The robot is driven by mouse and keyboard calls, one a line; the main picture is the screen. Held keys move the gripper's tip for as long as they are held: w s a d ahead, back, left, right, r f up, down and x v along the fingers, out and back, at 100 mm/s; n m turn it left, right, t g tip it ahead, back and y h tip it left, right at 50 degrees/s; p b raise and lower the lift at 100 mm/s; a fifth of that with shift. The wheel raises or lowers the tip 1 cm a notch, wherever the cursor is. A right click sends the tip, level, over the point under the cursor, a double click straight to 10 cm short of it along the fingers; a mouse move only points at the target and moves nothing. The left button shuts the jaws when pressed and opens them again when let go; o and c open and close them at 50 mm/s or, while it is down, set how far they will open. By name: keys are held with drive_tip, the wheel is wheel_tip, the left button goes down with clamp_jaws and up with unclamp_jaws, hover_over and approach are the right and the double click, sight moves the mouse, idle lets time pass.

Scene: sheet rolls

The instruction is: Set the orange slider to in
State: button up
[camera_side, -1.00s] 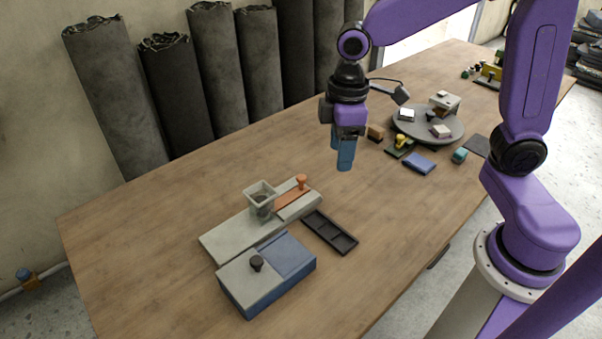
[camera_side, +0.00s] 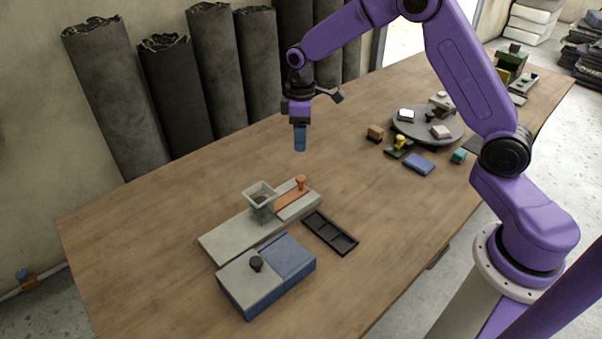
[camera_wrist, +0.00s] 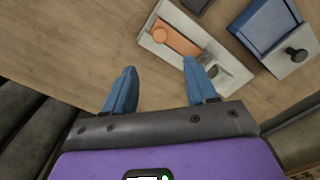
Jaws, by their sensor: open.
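The orange slider (camera_side: 292,198) lies in a channel at the far right end of a long pale grey base (camera_side: 230,236), with an upright orange knob (camera_side: 301,183) at its outer end. It also shows in the wrist view (camera_wrist: 176,41), beyond my fingertips. A grey square hopper (camera_side: 260,198) stands on the base at the slider's inner end. My gripper (camera_side: 300,146) is in the air above and behind the base, pointing down. In the wrist view my gripper's blue fingers (camera_wrist: 158,65) are apart with nothing between them.
A blue box (camera_side: 270,286) with a grey sliding lid and black knob stands in front of the base. A black compartment tray (camera_side: 330,232) lies to the right. A round grey turntable (camera_side: 428,128) with small objects stands farther back. Dark sheet rolls (camera_side: 95,100) lean along the wall.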

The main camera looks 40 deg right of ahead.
sight(301, 177)
wheel_tip(301, 177, down, 13)
drive_tip(key=shift+f, duration=0.1)
idle(0.3)
drive_tip(key=shift+c, duration=0.3)
